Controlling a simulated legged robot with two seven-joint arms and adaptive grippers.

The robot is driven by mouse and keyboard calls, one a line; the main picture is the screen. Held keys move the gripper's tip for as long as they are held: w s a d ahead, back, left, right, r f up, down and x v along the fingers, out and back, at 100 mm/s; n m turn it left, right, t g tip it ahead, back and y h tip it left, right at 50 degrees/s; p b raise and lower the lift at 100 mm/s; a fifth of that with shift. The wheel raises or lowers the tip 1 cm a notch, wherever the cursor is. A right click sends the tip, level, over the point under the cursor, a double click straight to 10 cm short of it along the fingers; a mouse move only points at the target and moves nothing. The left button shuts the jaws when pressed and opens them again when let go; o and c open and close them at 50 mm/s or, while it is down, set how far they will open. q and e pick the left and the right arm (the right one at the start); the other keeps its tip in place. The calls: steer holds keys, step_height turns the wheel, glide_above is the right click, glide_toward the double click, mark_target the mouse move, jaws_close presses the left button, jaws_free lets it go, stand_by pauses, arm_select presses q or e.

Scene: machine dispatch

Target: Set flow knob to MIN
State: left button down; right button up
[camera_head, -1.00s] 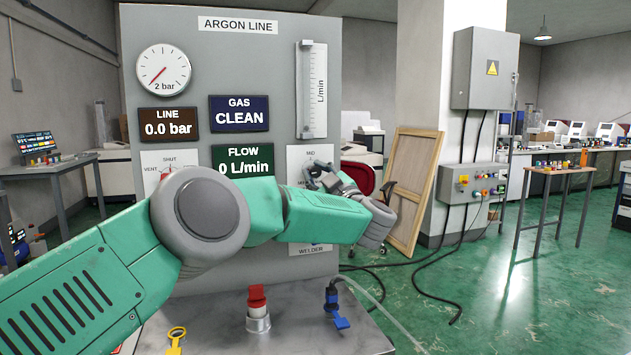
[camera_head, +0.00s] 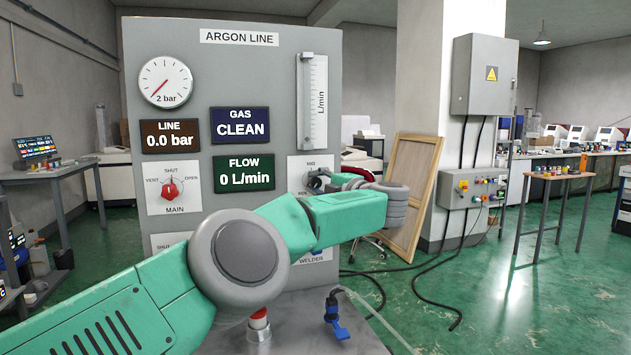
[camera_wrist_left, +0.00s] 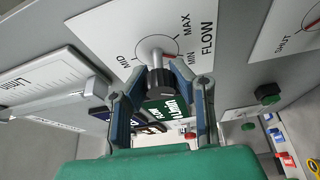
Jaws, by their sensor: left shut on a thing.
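The flow knob (camera_wrist_left: 160,80) is a dark round knob on the white FLOW plate (camera_wrist_left: 150,30), marked MIN, MID and MAX in the left wrist view. My left gripper (camera_wrist_left: 162,72) is shut on the knob, one finger on each side. In the head view, my left gripper (camera_head: 318,181) is at the flow plate (camera_head: 297,176) and partly hides it. The FLOW display (camera_head: 243,170) reads 0 L/min. My right gripper is not in view.
The grey ARGON LINE panel (camera_head: 220,75) carries a gauge (camera_head: 165,82), a flow tube (camera_head: 312,100) and the red MAIN knob (camera_head: 170,190). A blue-handled valve (camera_head: 335,315) stands on the bench below. My arm hides part of the lower panel.

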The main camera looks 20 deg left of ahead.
arm_select(q)
steer(key=shift+d+f+n+h, duration=0.2)
steer(key=shift+f+n+h, duration=0.1)
steer(key=shift+f+n, duration=0.15)
steer(key=c, duration=1.3)
jaws_free()
steer(key=shift+w+d+r, duration=0.1)
steer(key=shift+w, duration=0.15)
steer(key=shift+r, duration=0.1)
steer(key=shift+s+d+r, duration=0.15)
steer(key=shift+s+d, duration=0.15)
steer(key=v, duration=1.1)
steer(key=shift+d+f, duration=0.25)
steer(key=shift+d, duration=0.05)
steer(key=shift+w+a, duration=0.1)
steer(key=shift+w, duration=0.05)
